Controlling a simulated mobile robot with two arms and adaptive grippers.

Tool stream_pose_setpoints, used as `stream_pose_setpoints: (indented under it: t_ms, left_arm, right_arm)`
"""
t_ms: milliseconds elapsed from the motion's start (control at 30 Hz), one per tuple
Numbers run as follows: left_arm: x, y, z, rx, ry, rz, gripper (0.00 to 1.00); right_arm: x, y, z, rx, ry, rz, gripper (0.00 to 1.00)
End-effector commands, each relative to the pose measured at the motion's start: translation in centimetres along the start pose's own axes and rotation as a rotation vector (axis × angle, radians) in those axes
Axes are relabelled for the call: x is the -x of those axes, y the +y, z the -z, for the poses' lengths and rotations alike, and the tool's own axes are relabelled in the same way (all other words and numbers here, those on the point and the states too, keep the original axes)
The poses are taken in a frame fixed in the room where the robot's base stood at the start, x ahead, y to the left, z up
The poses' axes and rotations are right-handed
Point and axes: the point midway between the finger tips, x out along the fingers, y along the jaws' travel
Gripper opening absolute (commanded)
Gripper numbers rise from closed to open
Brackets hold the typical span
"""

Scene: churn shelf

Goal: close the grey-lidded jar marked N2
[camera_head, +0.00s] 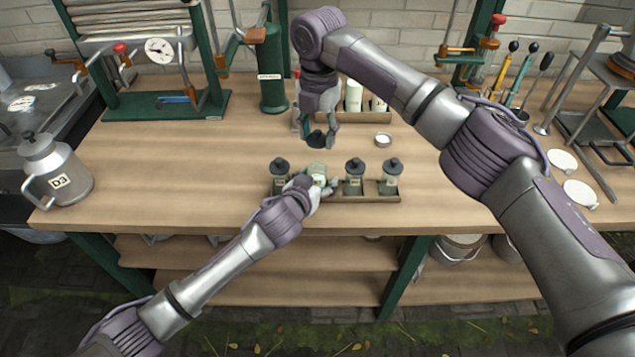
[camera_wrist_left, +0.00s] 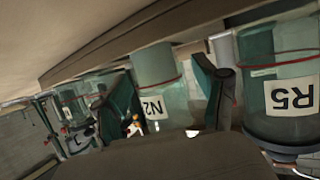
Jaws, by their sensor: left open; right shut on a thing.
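The jar marked N2 (camera_head: 317,170) is pale green glass and stands in the wooden tray (camera_head: 345,200) near the table's front edge, with no lid on it in the head view. In the left wrist view, jar N2 (camera_wrist_left: 154,70) appears upside down with its tag readable, between the fingers of my left gripper (camera_wrist_left: 165,100). My left gripper (camera_head: 316,188) is open around the jar; finger contact is unclear. My right gripper (camera_head: 319,138) is shut on a dark grey lid (camera_head: 316,140), held above and slightly behind the jar.
Lidded jars stand in the tray on both sides, one left (camera_head: 280,178) and two right (camera_head: 354,180). Jar R5 (camera_wrist_left: 290,95) is close beside a left finger. A small white-topped tin (camera_head: 383,140) stands behind. Pale bottles (camera_head: 354,97) stand farther back.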

Motion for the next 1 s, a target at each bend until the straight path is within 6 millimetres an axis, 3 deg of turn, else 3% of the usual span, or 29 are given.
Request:
stream_pose_setpoints:
  t_ms: [200,633,867,1000]
  left_arm:
    - [0.0,0.0,0.0,0.000,0.000,0.000,0.70]
    - [0.0,0.0,0.0,0.001,0.000,0.000,0.00]
    - [0.0,0.0,0.0,0.001,0.000,0.000,0.00]
    - [0.0,0.0,0.0,0.001,-0.001,0.000,0.00]
  right_arm:
    - [0.0,0.0,0.0,0.000,0.000,0.000,0.35]
    - [0.0,0.0,0.0,0.000,0.000,0.000,0.35]
    - [-0.2,0.0,0.0,0.000,0.001,0.000,0.35]
    - [-1.9,-0.1,0.1,0.000,0.003,0.003,0.35]
